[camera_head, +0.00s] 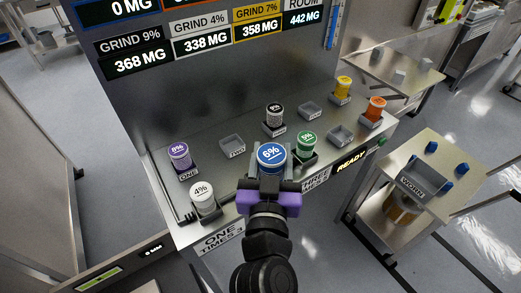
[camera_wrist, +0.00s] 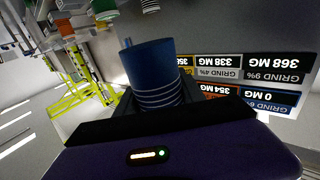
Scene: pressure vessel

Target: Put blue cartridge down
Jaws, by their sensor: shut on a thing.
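My gripper (camera_head: 270,182) is shut on the blue cartridge (camera_head: 271,157), which has a white "6%" on its top. The cartridge is over the front middle of the steel bench, between the white 4% cartridge (camera_head: 202,195) and the green cartridge (camera_head: 306,144). In the wrist view the blue cartridge (camera_wrist: 155,72) stands out between the jaws, with light rings round its near end. I cannot tell whether its base touches the bench or a holder, as the gripper hides that area.
Empty holders (camera_head: 232,145) and (camera_head: 340,135) are on the bench. A purple 8% cartridge (camera_head: 179,155), a black cartridge (camera_head: 274,115), a yellow one (camera_head: 343,86) and an orange one (camera_head: 376,108) stand around. A side cart (camera_head: 440,150) with a "WORN" bin (camera_head: 425,183) is at right.

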